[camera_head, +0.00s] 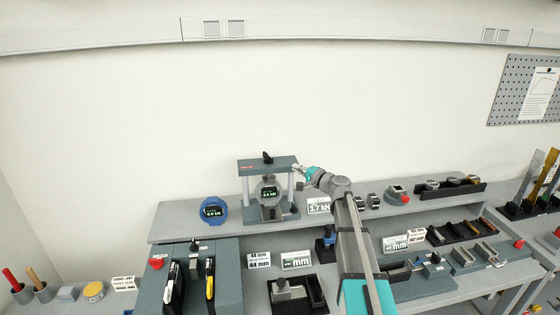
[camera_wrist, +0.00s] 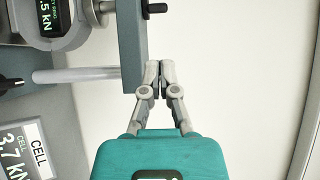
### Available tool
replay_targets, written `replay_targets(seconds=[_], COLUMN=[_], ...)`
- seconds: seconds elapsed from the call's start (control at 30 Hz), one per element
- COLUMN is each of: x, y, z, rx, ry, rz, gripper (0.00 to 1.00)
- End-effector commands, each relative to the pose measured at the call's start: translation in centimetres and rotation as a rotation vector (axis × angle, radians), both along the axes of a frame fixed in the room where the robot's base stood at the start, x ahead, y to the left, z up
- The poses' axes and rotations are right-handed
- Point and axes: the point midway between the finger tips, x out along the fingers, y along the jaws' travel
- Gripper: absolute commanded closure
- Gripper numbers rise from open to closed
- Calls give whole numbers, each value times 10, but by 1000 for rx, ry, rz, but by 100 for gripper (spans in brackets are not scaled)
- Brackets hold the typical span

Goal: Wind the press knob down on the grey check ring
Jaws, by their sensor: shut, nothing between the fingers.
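The press frame (camera_head: 252,166) stands on the raised shelf, a dark crossbeam on two light posts. Its black press knob (camera_head: 267,157) sits on top of the crossbeam; part of it shows at the top edge of the wrist view (camera_wrist: 155,8). The grey check ring (camera_head: 268,182) stands under the crossbeam with a lit kN display. In the wrist view the ring (camera_wrist: 72,38) is cut off, and its reading ends in ".5 kN". My gripper (camera_head: 298,168) is shut and empty at the crossbeam's right end. In the wrist view its fingertips (camera_wrist: 153,68) are close beside the beam; I cannot tell whether they touch.
A CELL card (camera_head: 318,205) reading 3.7 kN stands right of the press. A blue ring gauge (camera_head: 213,211) stands to its left. A red-buttoned device (camera_head: 397,194) is farther right on the shelf. The wall above the press is clear.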

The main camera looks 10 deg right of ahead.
Motion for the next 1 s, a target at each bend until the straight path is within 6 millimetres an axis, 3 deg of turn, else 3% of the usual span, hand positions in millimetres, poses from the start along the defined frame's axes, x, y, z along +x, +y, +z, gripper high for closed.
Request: replay_targets(seconds=[0.37,0.8,1.0], x=[17,65,78], y=[10,43,53], z=[0,0,0], rx=[-1,-1,-1], ry=[0,0,0], rz=[1,0,0], gripper=[100,100,100])
